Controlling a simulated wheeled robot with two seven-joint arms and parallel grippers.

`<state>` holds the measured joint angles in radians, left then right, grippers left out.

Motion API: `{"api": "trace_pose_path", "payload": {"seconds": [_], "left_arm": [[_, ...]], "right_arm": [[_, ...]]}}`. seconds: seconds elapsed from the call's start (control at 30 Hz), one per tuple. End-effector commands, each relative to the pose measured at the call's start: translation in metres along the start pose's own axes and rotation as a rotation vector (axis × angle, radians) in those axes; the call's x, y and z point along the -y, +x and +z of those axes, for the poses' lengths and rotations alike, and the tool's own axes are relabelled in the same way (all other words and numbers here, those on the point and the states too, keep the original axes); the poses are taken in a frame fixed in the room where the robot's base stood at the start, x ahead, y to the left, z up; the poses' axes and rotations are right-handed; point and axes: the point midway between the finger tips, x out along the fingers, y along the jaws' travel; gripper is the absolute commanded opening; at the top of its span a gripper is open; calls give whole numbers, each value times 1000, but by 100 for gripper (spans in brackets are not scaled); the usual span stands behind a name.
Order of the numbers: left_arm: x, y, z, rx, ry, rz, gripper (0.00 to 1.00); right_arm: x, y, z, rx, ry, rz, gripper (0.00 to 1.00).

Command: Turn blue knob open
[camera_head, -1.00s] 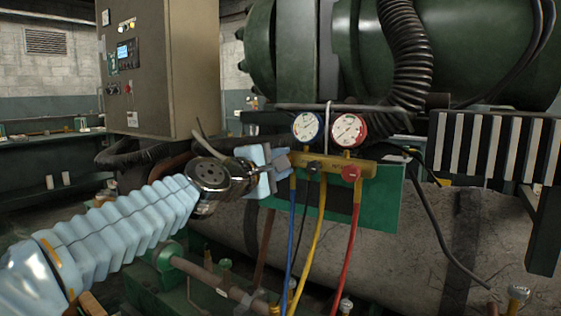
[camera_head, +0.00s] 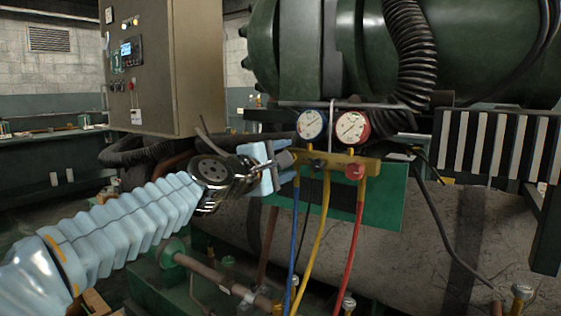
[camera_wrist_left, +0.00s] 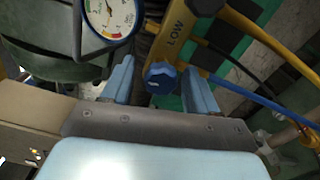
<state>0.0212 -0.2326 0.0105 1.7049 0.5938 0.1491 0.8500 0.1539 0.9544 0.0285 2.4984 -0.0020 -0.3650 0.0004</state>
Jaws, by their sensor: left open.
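The blue knob (camera_wrist_left: 160,78) shows in the left wrist view at the end of a yellow manifold (camera_wrist_left: 178,40) marked LOW. My left gripper (camera_wrist_left: 160,84) is open, with one light-blue finger on each side of the knob. Gaps show between the knob and both fingers. In the head view my left gripper (camera_head: 285,167) is at the left end of the yellow manifold (camera_head: 338,163), and the fingers and wrist hide the blue knob. My right gripper is in neither view.
Two gauges, one blue-rimmed (camera_head: 312,124) and one red-rimmed (camera_head: 352,127), stand above the manifold. A red knob (camera_head: 355,171) is on its right. Blue (camera_head: 294,235), yellow and red hoses hang below. A green panel (camera_head: 385,205) is behind.

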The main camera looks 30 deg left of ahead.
Motion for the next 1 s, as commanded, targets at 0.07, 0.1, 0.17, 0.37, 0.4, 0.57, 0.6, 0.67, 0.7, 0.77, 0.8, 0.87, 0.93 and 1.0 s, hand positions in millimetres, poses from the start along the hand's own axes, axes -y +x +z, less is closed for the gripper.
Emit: {"api": "trace_pose_path", "payload": {"seconds": [0.07, 0.1, 0.17, 0.37, 0.4, 0.57, 0.6, 0.67, 0.7, 0.77, 0.8, 0.87, 0.93, 1.0], "left_arm": [[0, -3, 0, 0, 0, 0, 59], [0, -7, 0, 0, 0, 0, 59], [0, -15, 0, -1, 0, 2, 59], [0, -62, 0, -2, 1, 4, 59], [0, -72, -1, -3, 1, 4, 59], [0, -108, -1, -3, 0, 4, 59], [1, -115, 0, -2, 0, 2, 59], [0, -124, -1, -2, 0, 3, 59], [0, -128, -1, -2, 1, 3, 59], [0, -134, -1, -2, 1, 1, 59], [0, -136, -1, -2, 0, 1, 59], [0, -138, -1, -2, 0, 1, 59], [0, -139, -1, -2, 0, 0, 59], [0, -138, -1, -1, 0, 0, 59]], "right_arm": [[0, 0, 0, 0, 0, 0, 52], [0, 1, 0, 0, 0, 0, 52], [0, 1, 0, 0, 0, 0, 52], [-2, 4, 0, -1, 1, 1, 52], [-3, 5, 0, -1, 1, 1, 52], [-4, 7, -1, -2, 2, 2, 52], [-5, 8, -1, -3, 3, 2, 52], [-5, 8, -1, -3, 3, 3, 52], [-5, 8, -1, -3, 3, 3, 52], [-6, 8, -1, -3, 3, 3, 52], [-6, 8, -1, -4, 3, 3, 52], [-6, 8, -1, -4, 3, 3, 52], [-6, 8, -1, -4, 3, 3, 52], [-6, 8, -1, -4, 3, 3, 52]]}}
